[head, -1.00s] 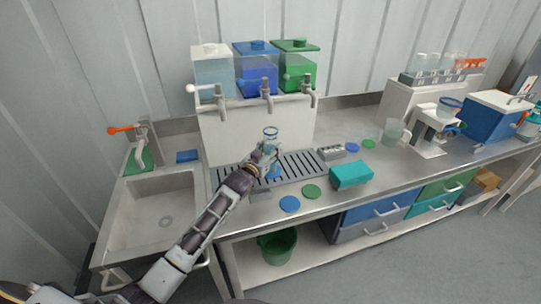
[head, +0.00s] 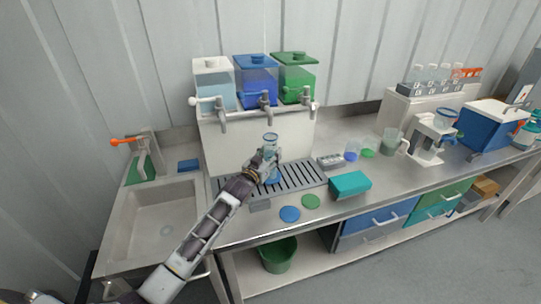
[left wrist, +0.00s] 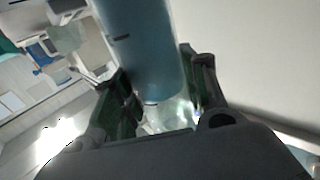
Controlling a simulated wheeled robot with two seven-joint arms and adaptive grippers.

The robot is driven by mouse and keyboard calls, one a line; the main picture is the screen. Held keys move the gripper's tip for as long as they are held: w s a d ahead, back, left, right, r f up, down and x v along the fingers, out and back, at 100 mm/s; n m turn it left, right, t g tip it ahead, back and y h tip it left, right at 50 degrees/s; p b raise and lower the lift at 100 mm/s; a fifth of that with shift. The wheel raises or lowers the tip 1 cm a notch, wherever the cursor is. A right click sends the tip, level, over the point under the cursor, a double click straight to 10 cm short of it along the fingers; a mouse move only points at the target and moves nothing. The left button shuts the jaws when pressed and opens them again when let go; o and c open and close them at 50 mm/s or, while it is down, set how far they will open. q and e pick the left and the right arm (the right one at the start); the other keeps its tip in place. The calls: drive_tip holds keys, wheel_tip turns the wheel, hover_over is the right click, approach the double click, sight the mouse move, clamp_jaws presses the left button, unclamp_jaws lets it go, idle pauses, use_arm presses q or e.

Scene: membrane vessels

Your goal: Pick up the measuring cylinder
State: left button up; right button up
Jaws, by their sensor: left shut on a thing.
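The measuring cylinder (head: 270,141) is clear with a bluish rim and a blue foot, and stands upright over the grey slotted drip tray (head: 314,181), in front of the white dispenser stand. My left gripper (head: 265,162) is shut around its middle, coming from the front left. In the left wrist view the cylinder's pale blue body (left wrist: 142,50) runs between the two green-padded fingers of my gripper (left wrist: 158,88). I cannot tell whether its foot touches the tray. My right gripper is not in view.
Tanks with white, blue (head: 257,80) and green lids and their taps hang above and behind the cylinder. A teal box (head: 349,185), a blue disc (head: 290,214) and a green disc (head: 311,201) lie to the right and in front. A sink (head: 158,225) is at left.

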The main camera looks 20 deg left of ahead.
use_arm(q)
drive_tip(key=shift+r+p, duration=0.4)
drive_tip(key=shift+r, duration=0.25)
drive_tip(key=shift+s, duration=0.15)
drive_tip(key=shift+s+a+p, duration=0.2)
drive_tip(key=shift+s+p, duration=0.4)
drive_tip(key=shift+s, duration=0.05)
drive_tip(key=s+a+p, duration=0.3)
drive_tip(key=s+p, duration=0.1)
drive_tip(key=s, duration=1.1)
drive_tip(key=s+a+p, duration=0.2)
drive_tip(key=s+p, duration=0.3)
drive_tip(key=s, duration=0.9)
drive_tip(key=shift+s+a, duration=0.4)
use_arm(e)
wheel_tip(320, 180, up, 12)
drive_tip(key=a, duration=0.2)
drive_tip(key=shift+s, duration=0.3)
